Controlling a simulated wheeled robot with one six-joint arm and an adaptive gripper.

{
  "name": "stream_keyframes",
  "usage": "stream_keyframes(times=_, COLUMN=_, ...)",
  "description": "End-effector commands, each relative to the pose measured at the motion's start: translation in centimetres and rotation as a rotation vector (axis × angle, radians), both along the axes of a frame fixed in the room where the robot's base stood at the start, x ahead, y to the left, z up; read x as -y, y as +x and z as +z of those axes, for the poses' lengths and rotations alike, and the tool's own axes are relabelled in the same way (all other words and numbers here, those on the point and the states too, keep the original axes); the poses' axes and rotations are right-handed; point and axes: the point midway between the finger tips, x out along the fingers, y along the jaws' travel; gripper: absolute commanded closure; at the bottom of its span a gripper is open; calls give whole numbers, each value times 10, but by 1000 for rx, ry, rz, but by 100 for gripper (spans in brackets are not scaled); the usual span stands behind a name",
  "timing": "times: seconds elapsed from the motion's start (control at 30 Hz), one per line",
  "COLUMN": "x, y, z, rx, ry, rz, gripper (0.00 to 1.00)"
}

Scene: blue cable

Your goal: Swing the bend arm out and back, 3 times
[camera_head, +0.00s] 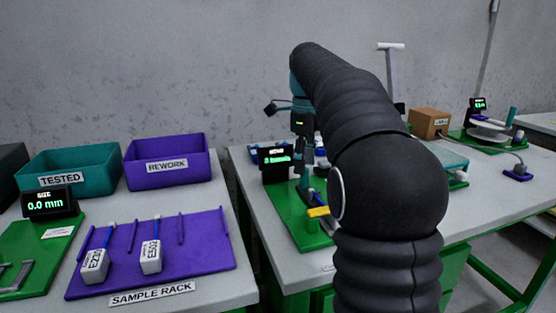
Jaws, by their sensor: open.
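A green base plate (291,218) lies on the table behind my arm, with a small black display (276,157) at its back left. A short yellow bar (318,211) sticks out over the plate; it may be the bend arm's handle, but my arm hides most of the fixture. A blue piece (320,198) shows just above it. My gripper (304,183) points down over the plate, close above the yellow bar. Its fingers are small and partly merged with the fixture; they appear open, and I see nothing held. I cannot tell whether they touch the bar.
On the left table are a teal TESTED bin (70,170), a purple REWORK bin (166,162) and a purple sample rack (195,258) with two tagged samples. A gap separates the tables. A cardboard box (429,123) and a reel station (488,133) stand at right.

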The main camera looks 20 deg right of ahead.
Motion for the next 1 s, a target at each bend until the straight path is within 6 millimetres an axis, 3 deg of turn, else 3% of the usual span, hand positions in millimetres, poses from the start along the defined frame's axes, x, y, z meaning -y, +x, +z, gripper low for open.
stream_keyframes(times=0.7, x=0, y=1, z=49, rx=2, ry=-1, rz=0, gripper=50)
stream_keyframes(times=1.0, x=0, y=0, z=57, rx=0, ry=0, rz=0, gripper=50)
